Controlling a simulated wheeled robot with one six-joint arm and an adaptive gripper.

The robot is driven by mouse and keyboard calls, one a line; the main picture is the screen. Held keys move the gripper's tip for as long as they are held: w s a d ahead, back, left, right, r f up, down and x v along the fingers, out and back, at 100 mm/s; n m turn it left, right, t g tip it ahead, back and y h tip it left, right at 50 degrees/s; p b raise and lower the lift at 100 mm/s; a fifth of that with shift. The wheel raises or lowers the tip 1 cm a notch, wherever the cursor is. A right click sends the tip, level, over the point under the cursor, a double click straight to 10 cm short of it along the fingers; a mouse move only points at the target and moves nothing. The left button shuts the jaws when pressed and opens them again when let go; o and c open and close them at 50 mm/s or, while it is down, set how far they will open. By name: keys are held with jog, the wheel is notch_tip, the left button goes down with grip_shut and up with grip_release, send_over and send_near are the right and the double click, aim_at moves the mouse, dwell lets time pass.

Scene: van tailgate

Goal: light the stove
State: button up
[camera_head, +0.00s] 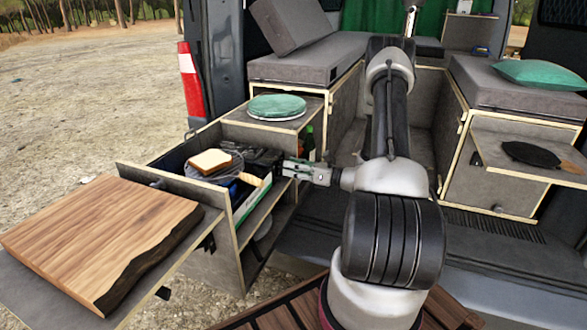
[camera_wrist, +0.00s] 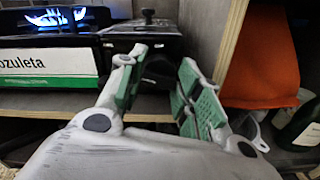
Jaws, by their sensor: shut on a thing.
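The black camping stove (camera_head: 262,158) sits in the pull-out kitchen box, left of my arm. In the wrist view the stove (camera_wrist: 135,40) fills the upper left, and a blue flame (camera_wrist: 55,17) burns on it. My gripper (camera_head: 290,168) reaches in from the right at the stove's right end. In the wrist view my gripper (camera_wrist: 165,68) has its green-padded fingers either side of a dark knob (camera_wrist: 157,72) on the stove's front, shut on it. The knob is partly hidden by the fingers and shadow.
A slice of bread (camera_head: 210,160) lies on a wire toaster with a wooden handle over the stove's left part. A wooden board (camera_head: 95,235) lies on the left shelf. A green plate (camera_head: 277,105) stands behind. In the wrist view, a wooden panel edge (camera_wrist: 232,40) is close on the right.

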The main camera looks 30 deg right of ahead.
jog(key=shift+s+a+n, duration=0.1)
jog(key=shift+s+n, duration=0.05)
jog(key=shift+n, duration=4.45)
jog(key=o, duration=1)
jog(key=v, duration=1.2)
